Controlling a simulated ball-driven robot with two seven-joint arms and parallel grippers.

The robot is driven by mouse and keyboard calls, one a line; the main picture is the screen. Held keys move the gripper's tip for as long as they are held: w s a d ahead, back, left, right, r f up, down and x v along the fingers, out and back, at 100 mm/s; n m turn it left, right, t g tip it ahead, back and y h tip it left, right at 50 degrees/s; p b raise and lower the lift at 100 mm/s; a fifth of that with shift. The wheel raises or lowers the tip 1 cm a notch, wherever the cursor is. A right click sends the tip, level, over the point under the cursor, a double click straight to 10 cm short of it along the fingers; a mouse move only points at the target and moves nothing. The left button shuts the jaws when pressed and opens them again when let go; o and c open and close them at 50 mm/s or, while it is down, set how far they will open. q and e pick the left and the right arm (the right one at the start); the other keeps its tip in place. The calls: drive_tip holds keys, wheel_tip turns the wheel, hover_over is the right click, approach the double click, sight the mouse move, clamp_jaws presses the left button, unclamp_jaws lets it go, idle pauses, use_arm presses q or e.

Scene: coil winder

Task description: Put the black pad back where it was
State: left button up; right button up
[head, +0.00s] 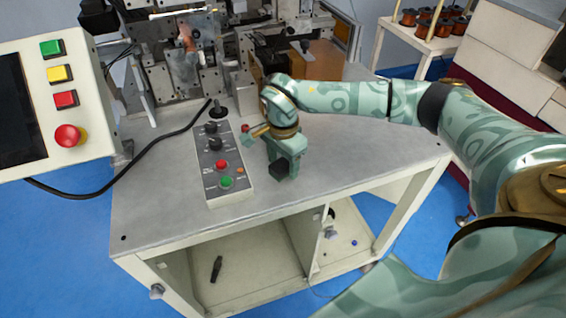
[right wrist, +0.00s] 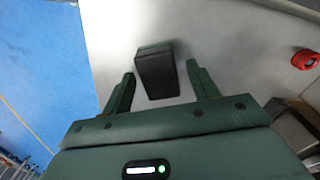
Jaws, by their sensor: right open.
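The black pad (right wrist: 157,74) is a small dark block between the two spread fingers of my right gripper (right wrist: 162,74), with a gap on each side in the right wrist view. In the head view the pad (head: 279,170) shows as a dark block low at my right gripper (head: 284,168), over the bare grey tabletop right of the control box. The gripper points down and is open. I cannot tell whether the pad rests on the table. My left gripper is not in view.
A grey control box (head: 217,170) with knobs and buttons stands left of the gripper. The winder machinery (head: 190,60) is at the back. A screen panel (head: 55,100) stands at the left with a black cable. The tabletop (head: 340,150) is clear at the right and front.

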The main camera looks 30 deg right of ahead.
sight(284, 163)
wheel_tip(284, 163, up, 12)
drive_tip(key=p, duration=0.1)
drive_tip(key=shift+f+p, duration=0.25)
drive_tip(key=shift+p, duration=0.05)
